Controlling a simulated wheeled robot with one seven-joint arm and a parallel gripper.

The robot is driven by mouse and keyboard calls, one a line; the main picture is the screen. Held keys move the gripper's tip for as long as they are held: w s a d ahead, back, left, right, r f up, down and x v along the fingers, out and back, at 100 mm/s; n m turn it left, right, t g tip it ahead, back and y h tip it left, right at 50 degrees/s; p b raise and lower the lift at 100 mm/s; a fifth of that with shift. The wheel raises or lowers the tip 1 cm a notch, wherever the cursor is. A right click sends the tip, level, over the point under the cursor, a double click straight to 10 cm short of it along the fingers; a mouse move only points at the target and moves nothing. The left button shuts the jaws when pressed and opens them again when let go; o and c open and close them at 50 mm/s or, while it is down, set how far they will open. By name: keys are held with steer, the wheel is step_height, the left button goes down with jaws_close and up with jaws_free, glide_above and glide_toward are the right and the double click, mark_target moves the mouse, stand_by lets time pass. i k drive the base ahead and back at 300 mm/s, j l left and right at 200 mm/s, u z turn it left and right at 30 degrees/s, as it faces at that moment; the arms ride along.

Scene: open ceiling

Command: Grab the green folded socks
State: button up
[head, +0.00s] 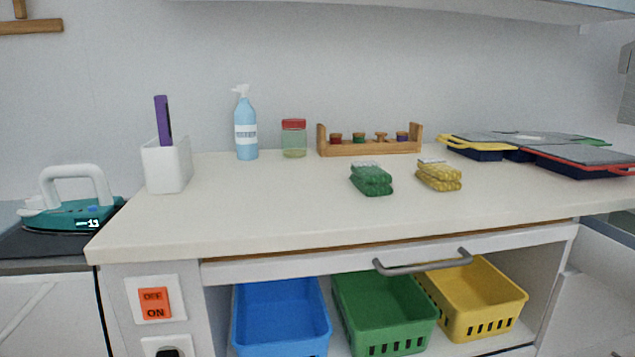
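The green folded socks (371,179) lie as a small bundle on the white countertop (260,215), right of the middle. A similar yellow folded bundle (439,175) lies a short way to their right, apart from them. Nothing covers the green socks from this view. My gripper does not show in the head view.
A wooden rack (370,147), a red-lidded jar (293,138) and a spray bottle (245,125) stand behind. A white holder (166,164) stands left, dark trays (585,161) right. Below are a drawer handle (424,266) and blue (281,312), green (384,309) and yellow (480,294) baskets.

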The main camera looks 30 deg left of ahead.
mark_target(372, 181)
steer(key=u, duration=1.15)
